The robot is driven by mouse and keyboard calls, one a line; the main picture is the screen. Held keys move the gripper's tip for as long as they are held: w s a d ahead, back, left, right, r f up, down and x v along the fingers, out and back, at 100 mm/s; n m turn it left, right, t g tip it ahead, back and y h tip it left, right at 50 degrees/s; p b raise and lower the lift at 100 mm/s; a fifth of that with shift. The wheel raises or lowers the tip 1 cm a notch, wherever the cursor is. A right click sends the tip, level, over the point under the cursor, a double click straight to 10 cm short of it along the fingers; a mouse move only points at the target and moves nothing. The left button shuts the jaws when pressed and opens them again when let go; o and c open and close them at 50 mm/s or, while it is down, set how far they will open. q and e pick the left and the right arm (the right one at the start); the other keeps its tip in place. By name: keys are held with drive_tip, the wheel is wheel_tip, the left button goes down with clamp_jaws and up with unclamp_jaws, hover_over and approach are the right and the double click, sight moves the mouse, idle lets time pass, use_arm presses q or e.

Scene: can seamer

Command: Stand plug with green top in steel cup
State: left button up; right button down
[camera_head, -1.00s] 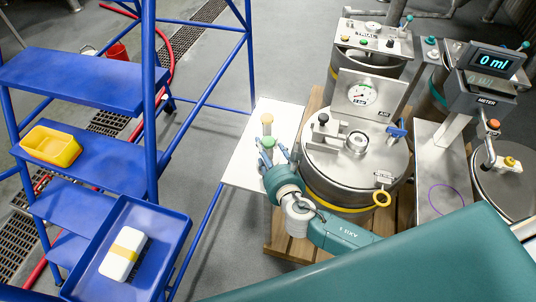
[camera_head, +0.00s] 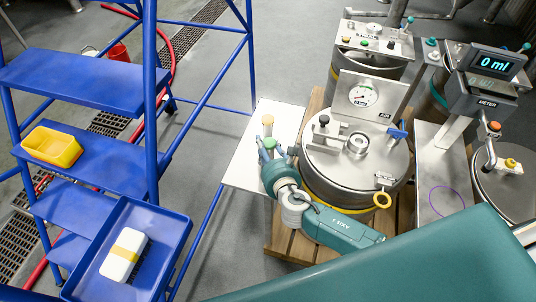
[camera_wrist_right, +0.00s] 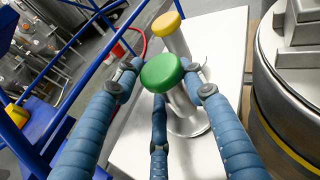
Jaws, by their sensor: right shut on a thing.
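The plug with the green top (camera_head: 269,143) stands upright on the white side shelf (camera_head: 240,165). In the right wrist view its green cap (camera_wrist_right: 163,72) and steel body (camera_wrist_right: 187,112) show between my fingers. My right gripper (camera_head: 276,156) is shut on this plug from the near side; its blue fingers also show in the right wrist view (camera_wrist_right: 163,95). A short, round, open steel cup (camera_head: 358,143) sits on the lid of the front drum, right of the gripper. My left gripper is not in view.
A plug with a yellow top (camera_head: 267,121) stands just behind the green one. On the drum lid are a black knob (camera_head: 322,123), a gauge panel (camera_head: 363,94) and a blue-handled valve (camera_head: 397,133). Blue steps (camera_head: 90,160) stand to the left, with grey floor between.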

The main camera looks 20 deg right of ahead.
drive_tip(key=shift+s+d+f, duration=0.1)
drive_tip(key=shift+s, duration=0.05)
drive_tip(key=shift+r, duration=0.3)
wheel_tip(320, 180, up, 19)
drive_tip(key=p, duration=0.3)
drive_tip(key=s+d+r+m+g+h, duration=0.1)
drive_tip(key=s+r+m+g+h, duration=0.1)
drive_tip(key=s+m+h, duration=0.3)
drive_tip(key=s+d+r+m+g+h, duration=0.1)
drive_tip(key=s+r+m+g+h, duration=0.2)
drive_tip(key=s, duration=1)
wheel_tip(320, 180, up, 2)
drive_tip(key=m+h, duration=0.2)
drive_tip(key=h, duration=0.1)
drive_tip(key=shift+s+d+g+h+b, duration=0.15)
drive_tip(key=shift+d+g+h+b, duration=0.15)
drive_tip(key=shift+d+b, duration=0.1)
drive_tip(key=shift+r, duration=0.1)
